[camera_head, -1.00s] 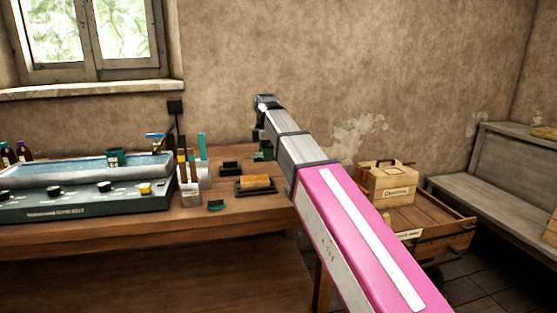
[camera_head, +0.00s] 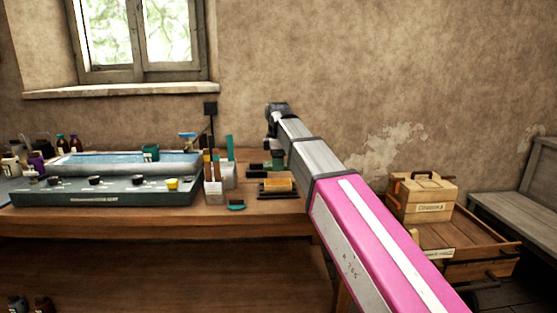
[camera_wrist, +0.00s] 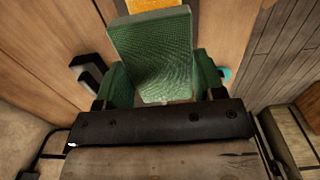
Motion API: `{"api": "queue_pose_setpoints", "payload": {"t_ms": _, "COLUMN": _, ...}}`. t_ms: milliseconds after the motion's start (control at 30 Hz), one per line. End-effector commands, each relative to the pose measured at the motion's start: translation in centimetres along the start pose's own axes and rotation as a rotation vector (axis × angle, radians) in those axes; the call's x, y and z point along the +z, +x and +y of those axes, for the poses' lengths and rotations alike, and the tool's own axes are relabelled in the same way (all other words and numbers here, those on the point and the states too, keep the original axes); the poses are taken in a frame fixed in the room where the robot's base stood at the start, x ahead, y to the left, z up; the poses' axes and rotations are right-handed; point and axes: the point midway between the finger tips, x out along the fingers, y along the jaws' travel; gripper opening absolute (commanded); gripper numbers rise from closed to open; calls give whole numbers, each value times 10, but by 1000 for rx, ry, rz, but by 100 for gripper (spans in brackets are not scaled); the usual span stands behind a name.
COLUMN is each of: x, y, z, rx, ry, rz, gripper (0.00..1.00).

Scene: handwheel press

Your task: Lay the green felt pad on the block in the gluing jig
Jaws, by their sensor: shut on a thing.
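My gripper (camera_wrist: 165,88) is shut on the green felt pad (camera_wrist: 150,45), which shows large and tilted between the two green fingers in the wrist view. In the head view my gripper (camera_head: 271,160) is over the back of the bench, partly hidden by my arm. The orange block (camera_head: 278,184) sits in a dark, low holder (camera_head: 262,193), which looks like the gluing jig, just in front of my gripper. The block also shows at the top edge of the wrist view (camera_wrist: 150,5), beyond the pad. The pad and block are apart.
Holders with upright tools (camera_head: 213,190) and a teal item (camera_head: 236,205) are further left, beside a large basin unit (camera_head: 110,185). A wooden box (camera_head: 421,195) stands at the right.

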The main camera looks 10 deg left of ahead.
Motion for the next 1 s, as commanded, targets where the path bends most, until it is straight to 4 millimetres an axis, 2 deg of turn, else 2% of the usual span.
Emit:
{"api": "queue_pose_setpoints", "payload": {"t_ms": 633, "x": 0, "y": 44, "z": 0, "rx": 0, "ry": 0, "rz": 0, "gripper": 40}}
{"api": "queue_pose_setpoints", "payload": {"t_ms": 1000, "x": 0, "y": 51, "z": 0, "rx": 1, "ry": 0, "rz": 0, "gripper": 40}}
